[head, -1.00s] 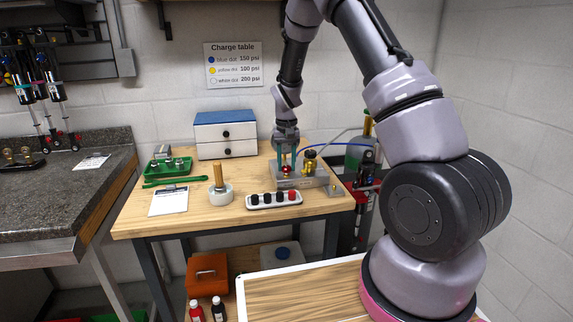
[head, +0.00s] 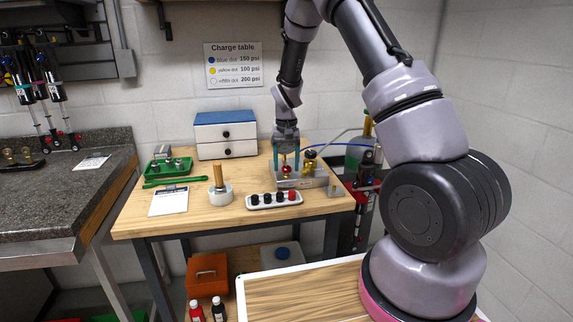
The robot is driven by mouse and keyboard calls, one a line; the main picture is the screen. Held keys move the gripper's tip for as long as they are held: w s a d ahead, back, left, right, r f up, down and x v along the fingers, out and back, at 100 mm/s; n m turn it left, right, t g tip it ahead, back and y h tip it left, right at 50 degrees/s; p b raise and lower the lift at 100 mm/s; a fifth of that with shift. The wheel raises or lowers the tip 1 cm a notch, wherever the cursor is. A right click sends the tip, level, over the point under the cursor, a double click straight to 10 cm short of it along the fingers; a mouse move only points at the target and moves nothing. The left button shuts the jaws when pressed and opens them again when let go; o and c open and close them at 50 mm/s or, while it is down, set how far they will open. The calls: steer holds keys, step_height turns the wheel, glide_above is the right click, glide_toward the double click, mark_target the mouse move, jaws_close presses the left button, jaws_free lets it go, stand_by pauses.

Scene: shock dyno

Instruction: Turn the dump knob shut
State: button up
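A small red knob (head: 286,169), likely the dump knob, is on the grey charging block (head: 312,180) at the back right of the wooden table. My gripper (head: 286,167) points straight down over it. Its two teal fingers stand apart, one on each side of the knob, with gaps visible. A thin brass-coloured piece shows between the fingers above the red part. The knob's turn angle is too small to read. A brass fitting with a dark top (head: 310,160) is just right of the gripper.
A blue hose runs right from the block towards a gas cylinder (head: 366,130). A white tray (head: 254,206) with dark and red caps lies in front. A blue-topped drawer box (head: 224,135) stands left, with a brass-posted white base (head: 220,192) nearer.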

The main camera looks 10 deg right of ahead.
step_height(320, 180, up, 11)
stand_by(0.5)
step_height(320, 180, up, 9)
steer(key=t+y, duration=0.1)
steer(key=t, duration=0.1)
glide_above(287, 167)
steer(key=s+d, duration=0.2)
steer(key=s, duration=0.3)
steer(key=s+d+r+m+t, duration=0.1)
steer(key=s+d+r, duration=0.1)
steer(key=s+r, duration=0.6)
steer(key=s+r+t, duration=0.2)
steer(key=s, duration=0.6)
steer(key=s+d+r+t+y, duration=0.1)
steer(key=s+r+t, duration=0.1)
steer(key=s, duration=0.7)
steer(key=shift+d+r+m, duration=0.2)
steer(key=shift+r+m, duration=0.1)
steer(key=shift+r, duration=0.25)
steer(key=shift+c, duration=0.3)
